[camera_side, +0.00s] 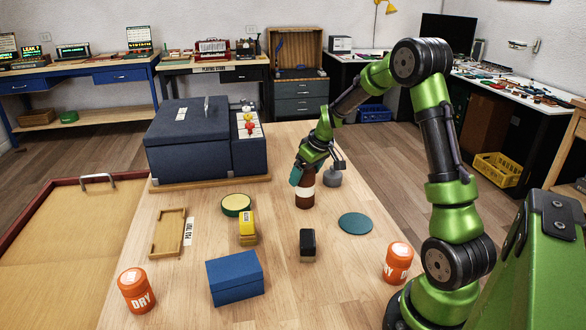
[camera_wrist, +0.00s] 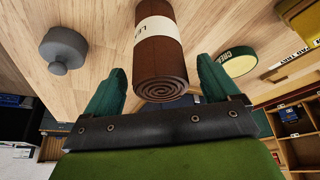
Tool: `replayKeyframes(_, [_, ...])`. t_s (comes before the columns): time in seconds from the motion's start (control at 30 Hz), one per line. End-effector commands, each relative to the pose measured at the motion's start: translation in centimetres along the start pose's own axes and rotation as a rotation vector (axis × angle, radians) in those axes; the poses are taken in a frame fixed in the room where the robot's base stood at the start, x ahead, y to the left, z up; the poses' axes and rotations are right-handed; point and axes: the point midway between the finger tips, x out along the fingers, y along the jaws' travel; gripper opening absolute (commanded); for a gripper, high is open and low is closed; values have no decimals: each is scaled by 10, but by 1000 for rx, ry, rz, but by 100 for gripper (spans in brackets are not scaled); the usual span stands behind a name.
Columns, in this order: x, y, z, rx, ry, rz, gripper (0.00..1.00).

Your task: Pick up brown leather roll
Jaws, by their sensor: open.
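The brown leather roll (camera_side: 305,195) stands upright on the wooden table in the side view, with a pale label band around it. In the wrist view the roll (camera_wrist: 160,75) shows its spiral end and a white label with lettering, partly cut off at the top edge. My gripper (camera_side: 306,172) is at the roll's upper end in the side view. In the wrist view my gripper (camera_wrist: 160,82) is open, with one green finger on each side of the roll's end. A gap shows between the roll and each finger.
A grey knobbed weight (camera_side: 332,178) stands close behind the roll, to the right. A green-rimmed round tin (camera_side: 236,205), yellow block (camera_side: 247,228), black block (camera_side: 307,243), teal disc (camera_side: 355,223) and blue box (camera_side: 235,277) lie around it. Two orange jars (camera_side: 137,290) stand nearer.

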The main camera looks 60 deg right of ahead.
Motion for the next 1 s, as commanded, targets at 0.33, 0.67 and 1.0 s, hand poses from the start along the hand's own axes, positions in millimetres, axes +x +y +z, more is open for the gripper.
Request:
replayKeyframes(0.33, [25, -1, -1, 1, 1, 0, 89])
replayKeyframes(0.67, [25, 0, -1, 1, 0, 0, 55])
replayKeyframes(1.0, [25, 0, -1, 1, 1, 0, 29])
